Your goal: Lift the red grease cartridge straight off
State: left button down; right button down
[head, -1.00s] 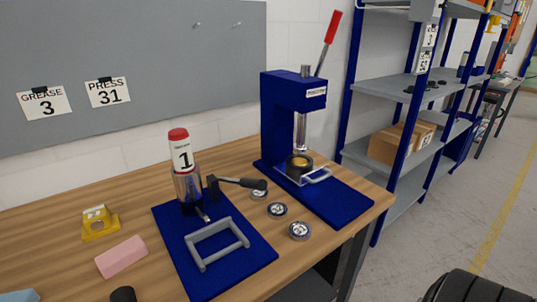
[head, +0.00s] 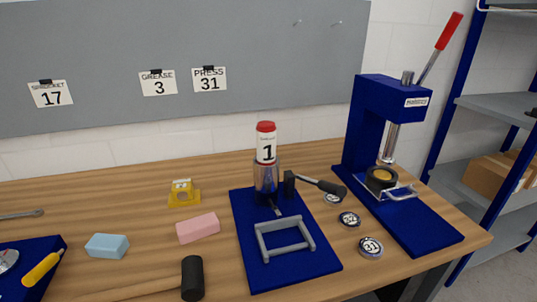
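The grease cartridge (head: 266,145) is a white cylinder with a red cap and a label reading 1. It stands upright in the clear and metal holder of the grease station (head: 265,178), on a blue base plate (head: 262,270). A black-handled lever sticks out to the right of the holder, and a grey frame handle lies at the front of the plate. The cartridge's lower part is hidden inside the holder. Neither of my grippers shows in the head view.
A blue press (head: 388,110) with a red-tipped lever stands at right, with several metal discs (head: 349,219) beside it. A pink block (head: 198,228), blue block (head: 107,246), yellow item (head: 183,193) and black-headed mallet (head: 192,278) lie to the left. Shelving (head: 490,110) stands far right.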

aim_at(266, 131)
jog(key=u, duration=2.75)
jog(key=k, duration=2.5)
jog(key=z, duration=2.25)
jog(key=i, duration=0.5)
jog(key=z, duration=0.05)
